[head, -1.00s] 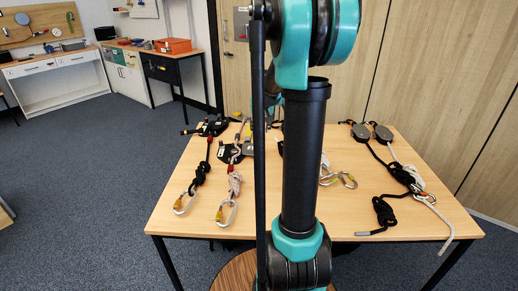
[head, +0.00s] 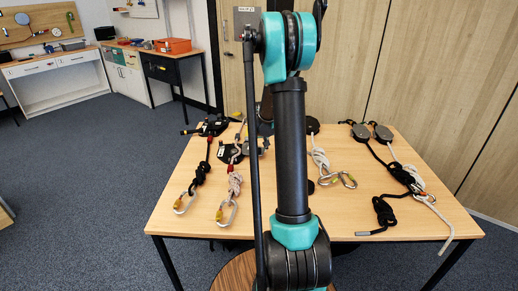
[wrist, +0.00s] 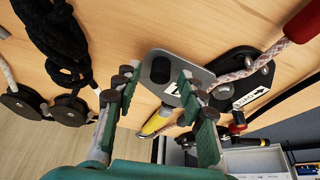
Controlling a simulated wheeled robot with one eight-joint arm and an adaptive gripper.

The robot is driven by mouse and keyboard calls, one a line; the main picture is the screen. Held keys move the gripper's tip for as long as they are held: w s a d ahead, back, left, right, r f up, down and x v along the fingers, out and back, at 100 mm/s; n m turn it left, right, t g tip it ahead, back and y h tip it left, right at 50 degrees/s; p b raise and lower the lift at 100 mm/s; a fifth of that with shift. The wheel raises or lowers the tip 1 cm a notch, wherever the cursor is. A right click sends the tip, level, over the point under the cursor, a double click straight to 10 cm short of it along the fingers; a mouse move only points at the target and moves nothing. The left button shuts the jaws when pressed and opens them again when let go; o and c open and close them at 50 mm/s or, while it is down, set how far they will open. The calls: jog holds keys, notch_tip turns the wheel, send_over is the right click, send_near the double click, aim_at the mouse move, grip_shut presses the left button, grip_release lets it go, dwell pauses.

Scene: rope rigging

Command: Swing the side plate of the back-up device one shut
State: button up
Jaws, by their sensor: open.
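In the wrist view a black device body (wrist: 240,92) with a white label lies on the table. A red-flecked white rope (wrist: 245,70) runs from it. A grey side plate (wrist: 165,88) with a dark oval hole stands out beside the body and looks swung open. A yellow-sleeved carabiner (wrist: 156,122) lies by it. My gripper (wrist: 156,79) is open, its fingers on either side of the plate; contact cannot be told. In the head view the device (head: 230,153) is at the table's left, and a similar black device (head: 213,126) lies behind it. Which is one is unclear.
In the wrist view, black rope (wrist: 62,40) and dark discs (wrist: 68,110) lie to the left. In the head view, pulleys (head: 382,132) and ropes lie on the table's right, and carabiners (head: 226,213) near its front. My arm hides the middle.

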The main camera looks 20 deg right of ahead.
jog(key=shift+f, duration=0.1)
jog(key=shift+c, duration=0.3)
grip_shut()
